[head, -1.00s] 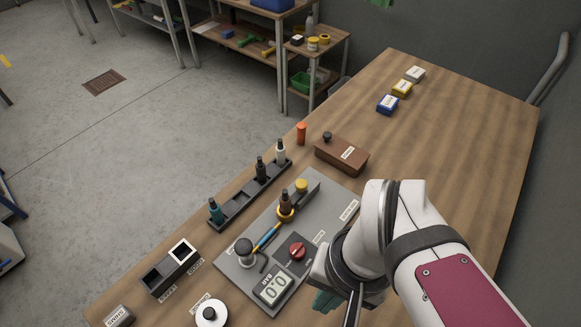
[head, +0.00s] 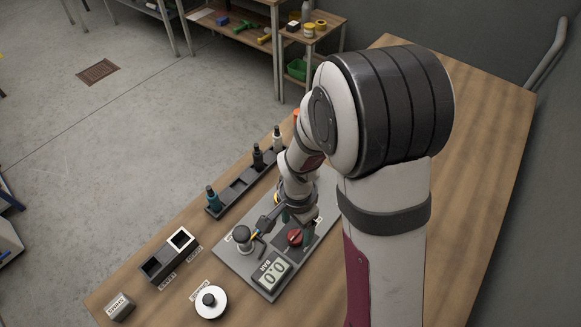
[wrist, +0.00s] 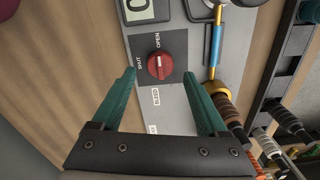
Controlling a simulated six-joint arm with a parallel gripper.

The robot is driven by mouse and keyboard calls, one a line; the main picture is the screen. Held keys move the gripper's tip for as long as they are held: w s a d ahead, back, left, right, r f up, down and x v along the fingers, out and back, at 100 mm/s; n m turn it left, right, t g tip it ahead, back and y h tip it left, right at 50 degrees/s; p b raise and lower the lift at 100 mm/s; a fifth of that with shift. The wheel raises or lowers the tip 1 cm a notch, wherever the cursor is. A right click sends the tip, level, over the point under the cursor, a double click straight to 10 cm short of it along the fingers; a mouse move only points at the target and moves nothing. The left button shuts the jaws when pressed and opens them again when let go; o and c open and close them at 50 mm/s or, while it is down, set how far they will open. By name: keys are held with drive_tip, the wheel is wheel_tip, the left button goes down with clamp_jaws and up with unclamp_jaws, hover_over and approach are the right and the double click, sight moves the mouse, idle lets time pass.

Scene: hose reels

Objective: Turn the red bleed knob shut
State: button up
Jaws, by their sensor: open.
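The red bleed knob (head: 295,237) sits on a dark square plate on the grey panel (head: 233,258). In the wrist view, the knob (wrist: 160,67) shows a pale line that seems to point toward the OPEN label; the SHUT label (wrist: 140,62) is beside it. My gripper (head: 297,226) is open and empty at the knob. In the wrist view, the teal fingertips of my gripper (wrist: 160,75) are on either side of the knob, apart from it. I cannot tell how high they are above it. The display (head: 271,271) reads 0.0 BAR.
A two-bin box (head: 167,256) and a white round part (head: 208,301) stand nearer. The table's right side is clear.

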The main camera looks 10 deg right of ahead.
sight(296, 234)
wheel_tip(296, 234, down, 3)
drive_tip(key=shift+f, duration=0.15)
clamp_jaws()
idle(0.4)
